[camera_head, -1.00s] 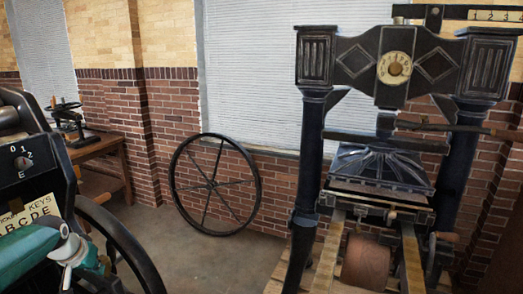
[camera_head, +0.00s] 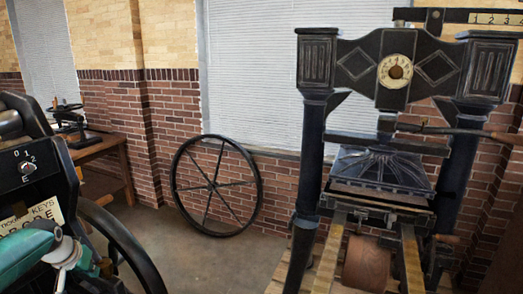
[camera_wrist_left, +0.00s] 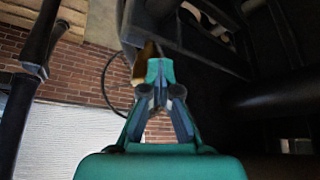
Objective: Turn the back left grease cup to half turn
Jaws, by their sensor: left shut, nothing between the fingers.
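I cannot make out a part that is surely the back left grease cup. A small round knob (camera_head: 28,167) sits on a dark plate marked 0, 1, 2 and E on the black machine at the left. My left gripper (camera_wrist_left: 160,85) is shut and empty in the left wrist view, with a brown piece (camera_wrist_left: 144,65) close by its tip; I cannot tell whether they touch. In the head view my teal left arm comes in at the lower left, below the marked plate, in front of the machine. My right gripper is not in view.
A black hand press (camera_head: 310,130) with a round cream dial (camera_head: 395,71) stands at the right. A large spoked wheel (camera_head: 258,190) leans on the brick wall. A wooden table (camera_head: 95,148) stands behind the left machine. Floor (camera_head: 195,255) is clear between the machines.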

